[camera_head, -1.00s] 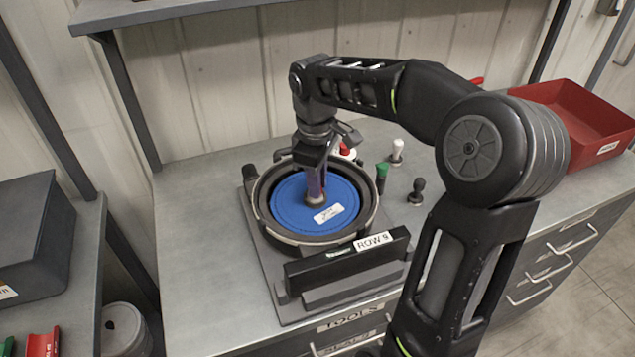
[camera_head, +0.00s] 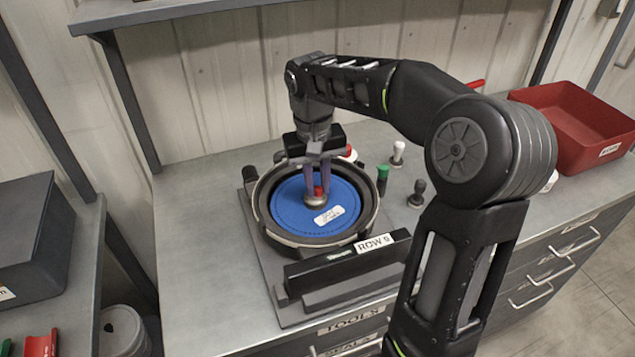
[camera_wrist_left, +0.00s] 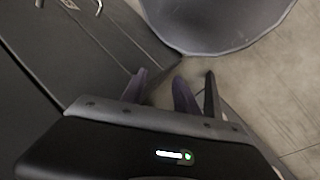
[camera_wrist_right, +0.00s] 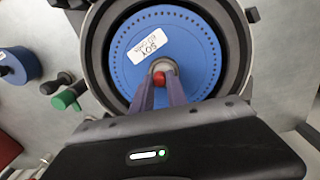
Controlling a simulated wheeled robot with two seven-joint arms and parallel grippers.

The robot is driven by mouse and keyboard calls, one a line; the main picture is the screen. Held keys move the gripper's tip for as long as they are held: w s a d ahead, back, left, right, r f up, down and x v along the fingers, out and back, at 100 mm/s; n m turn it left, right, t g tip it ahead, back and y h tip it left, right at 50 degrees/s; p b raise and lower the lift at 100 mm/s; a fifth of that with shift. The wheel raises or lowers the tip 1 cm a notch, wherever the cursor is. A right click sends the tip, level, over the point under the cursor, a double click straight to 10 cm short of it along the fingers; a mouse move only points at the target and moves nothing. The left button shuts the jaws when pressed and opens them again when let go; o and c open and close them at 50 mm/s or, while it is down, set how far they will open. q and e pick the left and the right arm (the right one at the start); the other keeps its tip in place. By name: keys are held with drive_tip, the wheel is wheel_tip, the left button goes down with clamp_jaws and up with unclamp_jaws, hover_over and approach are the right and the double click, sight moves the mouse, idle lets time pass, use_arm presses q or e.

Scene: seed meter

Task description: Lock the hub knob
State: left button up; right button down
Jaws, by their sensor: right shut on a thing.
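The hub knob (camera_head: 313,199), a small metal knob with a red mark, stands at the centre of the blue seed disc (camera_head: 287,212). The disc lies in the round dark meter housing (camera_head: 257,205). My right gripper (camera_head: 316,194) reaches down from above and is shut on the knob, one finger on each side. In the right wrist view the red-marked knob (camera_wrist_right: 159,78) sits between the fingertips, over the disc with its white SOY label (camera_wrist_right: 150,46). My left gripper (camera_wrist_left: 160,82) shows only in its wrist view, fingers apart and empty, above the floor.
A black bar labelled ROW 9 (camera_head: 345,259) stands in front of the housing. Green (camera_head: 382,174), white (camera_head: 398,150) and black (camera_head: 418,188) knobbed pieces stand to its right. A red bin (camera_head: 575,135) is at the back right. The bench left of the housing is clear.

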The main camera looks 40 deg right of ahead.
sight(316, 188)
drive_tip(key=shift+m, duration=0.6)
drive_tip(key=c, duration=1.3)
unclamp_jaws()
drive_tip(key=shift+r, duration=0.45)
wheel_tip(316, 188, up, 6)
drive_tip(key=shift+w+a+p, duration=0.1)
drive_tip(key=shift+a+p, duration=0.05)
drive_tip(key=shift+p, duration=0.8)
drive_tip(key=shift+r+p, duration=0.5)
drive_tip(key=shift+p, duration=0.05)
